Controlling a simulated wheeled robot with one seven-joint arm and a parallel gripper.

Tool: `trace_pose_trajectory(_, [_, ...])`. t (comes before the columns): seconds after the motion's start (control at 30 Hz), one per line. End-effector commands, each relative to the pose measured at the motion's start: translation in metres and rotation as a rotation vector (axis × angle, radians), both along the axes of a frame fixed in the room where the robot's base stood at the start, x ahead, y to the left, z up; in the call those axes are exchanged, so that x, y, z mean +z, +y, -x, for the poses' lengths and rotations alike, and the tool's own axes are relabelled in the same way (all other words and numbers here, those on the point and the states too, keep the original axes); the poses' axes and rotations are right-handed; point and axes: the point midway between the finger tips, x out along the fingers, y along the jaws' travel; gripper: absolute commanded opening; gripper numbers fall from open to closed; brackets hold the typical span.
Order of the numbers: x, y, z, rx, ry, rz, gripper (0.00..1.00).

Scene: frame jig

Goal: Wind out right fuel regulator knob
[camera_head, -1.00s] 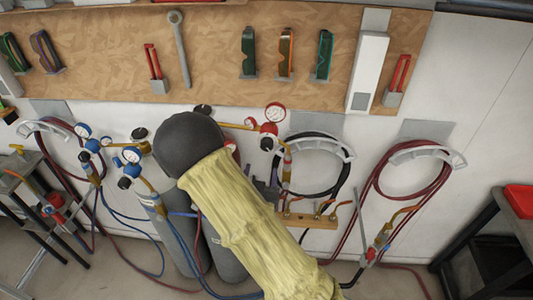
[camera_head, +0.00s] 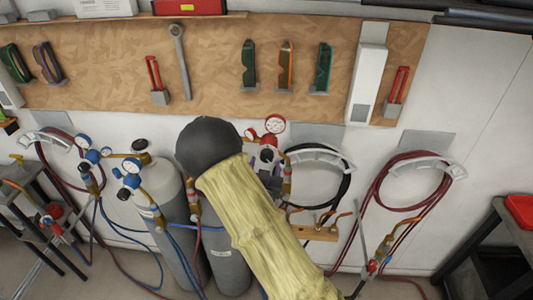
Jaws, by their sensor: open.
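The right fuel regulator shows its red-rimmed gauge (camera_head: 274,124) at the middle of the head view, above a grey gas cylinder (camera_head: 228,262). A second, smaller red gauge sits just left of it. My gripper (camera_head: 267,168) is at the regulator body, just below the gauges, and is open. The dark ball-shaped joint and yellow-sleeved link of my arm cover much of it. The regulator's knob is close to or between the fingers; I cannot tell whether they touch it.
A blue-gauged regulator (camera_head: 131,175) stands on the left cylinder (camera_head: 170,195). A black hose coil (camera_head: 318,192) and a red hose coil (camera_head: 378,190) hang on the wall. A tool board (camera_head: 215,60) spans the wall above. A dark table (camera_head: 490,235) stands at right.

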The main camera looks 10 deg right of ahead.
Motion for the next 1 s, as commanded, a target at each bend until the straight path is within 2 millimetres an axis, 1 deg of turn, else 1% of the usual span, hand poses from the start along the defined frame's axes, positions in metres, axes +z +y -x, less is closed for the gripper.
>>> trace_pose_trajectory(0.03, [0.004,-0.004,-0.009,-0.002,0.0,0.001,0.59])
trace_pose_trajectory(0.1, [0.004,-0.007,-0.019,-0.002,0.0,0.001,0.59])
trace_pose_trajectory(0.23, [0.002,-0.011,-0.032,-0.001,0.0,0.0,0.59])
trace_pose_trajectory(0.37, [0.0,-0.012,-0.036,0.0,0.0,0.0,0.59])
trace_pose_trajectory(0.57, [0.0,-0.012,-0.036,0.0,0.0,0.0,0.59])
trace_pose_trajectory(0.6, [0.0,-0.012,-0.036,0.0,0.0,0.0,0.56])
trace_pose_trajectory(0.67, [0.0,-0.012,-0.036,-0.001,0.0,0.0,0.44])
trace_pose_trajectory(0.8, [0.0,-0.012,-0.036,0.0,0.0,0.0,0.16])
trace_pose_trajectory(0.83, [0.0,-0.012,-0.036,0.0,0.0,0.0,0.15])
trace_pose_trajectory(1.0, [0.0,-0.012,-0.036,0.0,0.002,0.005,0.15])
